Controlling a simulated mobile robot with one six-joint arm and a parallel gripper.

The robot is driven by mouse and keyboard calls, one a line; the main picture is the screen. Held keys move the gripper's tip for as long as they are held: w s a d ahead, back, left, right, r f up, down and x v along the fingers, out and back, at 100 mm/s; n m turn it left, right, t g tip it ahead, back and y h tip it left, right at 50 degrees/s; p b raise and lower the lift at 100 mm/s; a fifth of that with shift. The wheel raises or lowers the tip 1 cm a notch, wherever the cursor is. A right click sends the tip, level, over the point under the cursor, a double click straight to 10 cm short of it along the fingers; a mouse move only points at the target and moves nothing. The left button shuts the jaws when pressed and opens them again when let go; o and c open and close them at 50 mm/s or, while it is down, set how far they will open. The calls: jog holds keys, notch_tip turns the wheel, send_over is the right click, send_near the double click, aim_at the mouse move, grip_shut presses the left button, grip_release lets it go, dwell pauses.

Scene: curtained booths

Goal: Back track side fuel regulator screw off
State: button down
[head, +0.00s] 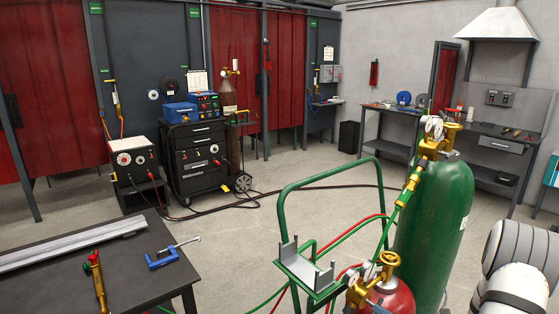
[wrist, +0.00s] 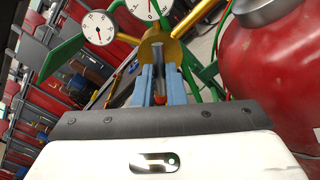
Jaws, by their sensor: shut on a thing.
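The fuel regulator (head: 358,293) is a brass body with gauges, by the red fuel cylinder (head: 392,298) in the head view's lower middle. In the wrist view its brass body (wrist: 172,44) is straight ahead, with one white gauge (wrist: 98,27) at upper left and another (wrist: 150,6) at the top edge. My gripper (wrist: 160,75) has its blue-grey fingers closed around the grey regulator screw (wrist: 158,64), which runs from the brass body between them. The screw's thread and how far in it sits cannot be told.
The red cylinder fills the wrist view's right side (wrist: 272,62), close to my gripper. The green cylinder (head: 436,210) with its own regulator, green cart frame (head: 282,215) and hoses stand around. A dark table (head: 130,270) is at lower left. Open floor (head: 235,240) lies between.

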jog(key=shift+f, duration=0.1)
jog(key=shift+n+b, duration=1.75)
jog(key=shift+n, duration=0.05)
jog(key=n+b, duration=0.1)
jog(key=b, duration=0.1)
jog(key=n+b, duration=0.2)
jog(key=shift+r+n, duration=0.2)
jog(key=shift+n, duration=0.1)
